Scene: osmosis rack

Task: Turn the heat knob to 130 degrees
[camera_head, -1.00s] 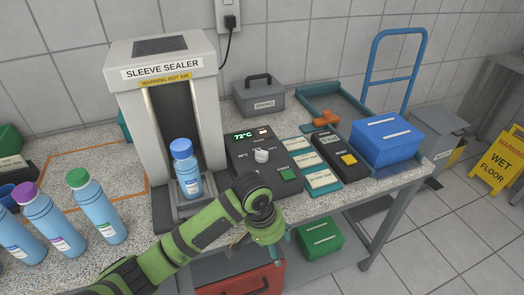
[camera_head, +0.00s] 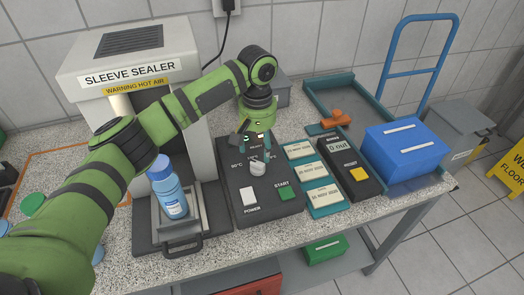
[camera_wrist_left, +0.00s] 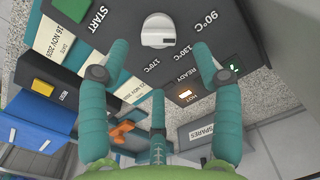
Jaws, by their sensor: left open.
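The heat knob (camera_head: 258,169) is a pale round dial with a raised grip bar on the dark control panel (camera_head: 232,180). The knob also shows in the left wrist view (camera_wrist_left: 157,30), with 90, 130 and 170 degree marks around it. My gripper hides the panel's display in the head view. My right gripper is not in view.
The sleeve sealer (camera_head: 130,62) stands at the left, with a blue bottle (camera_head: 173,200) on its tray. A START button (camera_head: 287,192) and POWER switch (camera_head: 248,196) flank the knob. Label cards (camera_head: 311,172), a counter (camera_head: 352,160) and a blue box (camera_head: 406,150) lie to the right.

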